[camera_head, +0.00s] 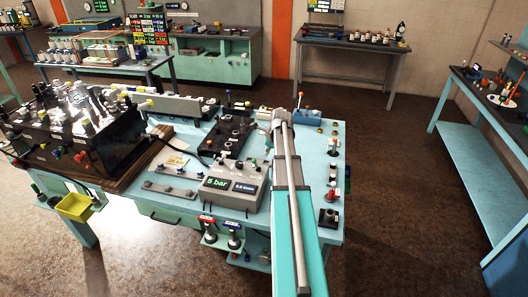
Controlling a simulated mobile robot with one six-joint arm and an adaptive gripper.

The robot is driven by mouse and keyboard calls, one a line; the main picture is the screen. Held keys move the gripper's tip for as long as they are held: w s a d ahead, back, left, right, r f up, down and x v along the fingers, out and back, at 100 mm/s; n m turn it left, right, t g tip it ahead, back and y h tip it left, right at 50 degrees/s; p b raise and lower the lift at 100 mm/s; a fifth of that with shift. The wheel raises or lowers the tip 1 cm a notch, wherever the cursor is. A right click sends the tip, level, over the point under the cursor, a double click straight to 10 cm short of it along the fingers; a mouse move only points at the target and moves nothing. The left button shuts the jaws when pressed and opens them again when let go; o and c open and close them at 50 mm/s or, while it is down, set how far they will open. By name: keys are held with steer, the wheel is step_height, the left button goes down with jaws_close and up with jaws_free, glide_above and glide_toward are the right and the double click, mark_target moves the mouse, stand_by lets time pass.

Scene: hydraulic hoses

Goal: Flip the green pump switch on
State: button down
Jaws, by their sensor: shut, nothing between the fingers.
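A grey control box (229,188) stands at the front middle of the teal workbench, with a green "5 bar" display on its face. A small green-topped switch or knob (252,163) stands at the right of its top; I cannot tell its position or whether it is the pump switch. My arm reaches from the bottom edge up over the bench, right of the box, and ends in a grey joint near the back. My gripper's fingers cannot be made out; they are hidden behind or beyond this joint.
A black panel (222,141) with knobs lies behind the box. A dark hose unit (75,150) with upright fittings fills the bench's left side. A yellow bin (75,207) hangs at the left front. Floor is clear on the right.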

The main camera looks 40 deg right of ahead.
steer(key=p+v, duration=0.7)
steer(key=v, duration=0.1)
steer(key=shift+w+a+r+p, duration=0.2)
steer(key=shift+w+r+p, duration=0.1)
steer(key=shift+r+p, duration=0.1)
steer(key=shift+a, duration=0.1)
stand_by(0.6)
steer(key=w+a+f+n+g+b, duration=0.1)
steer(key=a+f+n+b, duration=0.1)
steer(key=a+n, duration=0.35)
steer(key=a+f+n+b, duration=0.3)
steer(key=a, duration=0.6)
steer(key=s+a+f+n+g+b, duration=0.1)
steer(key=s+a+f+n+b, duration=0.2)
steer(key=a+n, duration=0.4)
steer(key=s+a+f+n+g+b, duration=0.1)
steer(key=s+a+f+n+b, duration=0.2)
steer(key=a+n, duration=0.5)
steer(key=s+a+f+n+b, duration=0.4)
steer(key=a+n, duration=0.3)
steer(key=a, duration=0.9)
steer(key=shift+f+g+h+b, duration=0.3)
steer(key=shift+f+g, duration=0.1)
steer(key=shift+f, duration=0.4)
